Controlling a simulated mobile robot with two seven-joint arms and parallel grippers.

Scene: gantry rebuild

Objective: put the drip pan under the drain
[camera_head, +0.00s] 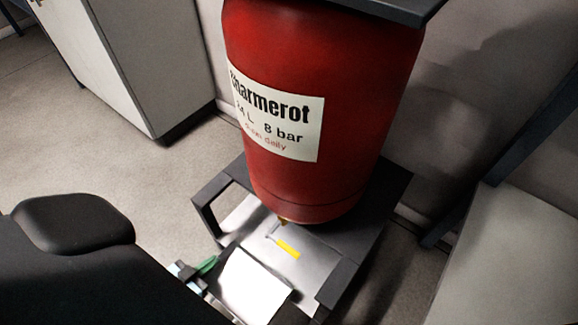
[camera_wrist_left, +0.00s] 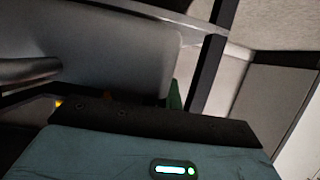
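The drain (camera_head: 284,220) is a small brass fitting under the red tank (camera_head: 330,110), partly hidden by it. A pale, bright pan-like piece (camera_head: 254,288), which I take for the drip pan, sits at the front of the stand, in front of and apart from the drain. A large pale grey surface, probably the same pan, fills the upper left of the left wrist view (camera_wrist_left: 115,50). My right gripper is not in view.
The tank stands on a dark frame (camera_head: 345,285) whose legs surround the space below. A pale plate with a yellow strip (camera_head: 288,249) lies under the drain. A grey cabinet (camera_head: 140,60) stands at the left; the floor before it is clear.

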